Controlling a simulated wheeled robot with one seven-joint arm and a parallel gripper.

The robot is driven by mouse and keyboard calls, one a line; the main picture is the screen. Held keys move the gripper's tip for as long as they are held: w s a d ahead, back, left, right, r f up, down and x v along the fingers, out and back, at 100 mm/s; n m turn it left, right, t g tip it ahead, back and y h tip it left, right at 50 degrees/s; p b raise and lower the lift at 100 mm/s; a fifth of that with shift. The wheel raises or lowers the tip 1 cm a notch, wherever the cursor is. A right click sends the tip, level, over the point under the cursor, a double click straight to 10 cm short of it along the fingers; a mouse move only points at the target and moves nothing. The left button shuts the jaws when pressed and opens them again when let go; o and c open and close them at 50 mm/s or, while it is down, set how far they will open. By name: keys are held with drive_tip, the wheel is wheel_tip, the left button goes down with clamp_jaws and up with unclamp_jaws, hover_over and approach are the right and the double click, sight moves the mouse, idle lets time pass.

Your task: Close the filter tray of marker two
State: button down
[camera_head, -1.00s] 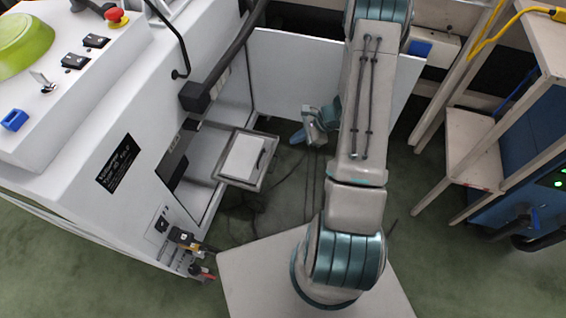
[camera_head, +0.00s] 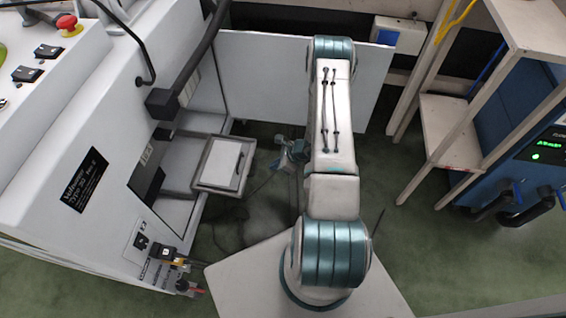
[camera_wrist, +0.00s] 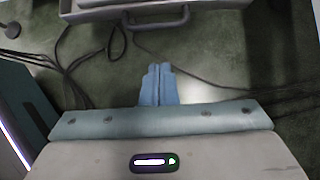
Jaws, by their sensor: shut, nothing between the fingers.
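The filter tray (camera_head: 203,181) is a grey frame with a white sheet in it. It sticks out of the opening in the white machine (camera_head: 112,150) on the left. In the wrist view the tray's front edge and its handle (camera_wrist: 160,22) show at the top. My gripper (camera_wrist: 158,68) has its two blue fingers together, with nothing between them, pointing toward the handle and apart from it. In the head view my gripper (camera_head: 283,150) is small and partly hidden by my arm, to the right of the tray.
A white open door panel (camera_head: 290,80) stands behind the tray and my arm. Cables (camera_wrist: 75,65) lie on the green floor below. A wooden shelf (camera_head: 450,130) and a blue cabinet (camera_head: 510,110) stand at the right. The floor between tray and gripper is open.

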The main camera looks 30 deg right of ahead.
drive_tip(key=w+a, duration=0.1)
drive_tip(key=w+a+f+b, duration=0.1)
drive_tip(key=a, duration=0.1)
drive_tip(key=shift+w+a+f, duration=0.3)
drive_tip(key=shift+w+a, duration=0.1)
